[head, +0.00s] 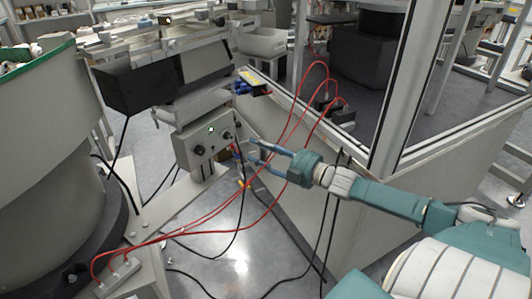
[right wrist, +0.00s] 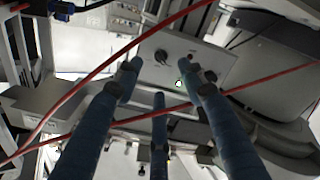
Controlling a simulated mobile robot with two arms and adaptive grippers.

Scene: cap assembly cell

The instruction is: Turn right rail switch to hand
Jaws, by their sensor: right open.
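A light grey control box (head: 203,148) hangs under the rail unit in the head view. Its face carries a lit green lamp (head: 211,129), a left dark knob (head: 199,150) and a right dark knob (head: 227,135). I take the right knob as the right rail switch; its pointer setting is too small to read. The box (right wrist: 205,62) also shows in the right wrist view, with one dark knob (right wrist: 161,56) clear beyond the fingertips. My right gripper (head: 254,152) is open and empty, just right of the box, its blue fingers apart from the knobs. My left gripper is not in view.
Red cables (head: 290,131) arc close to my right gripper and cross the right wrist view (right wrist: 100,70). A green-rimmed bowl feeder (head: 40,110) stands at left. A low panel wall (head: 300,160) with a framed window lies behind my right arm. Black cables hang to the floor.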

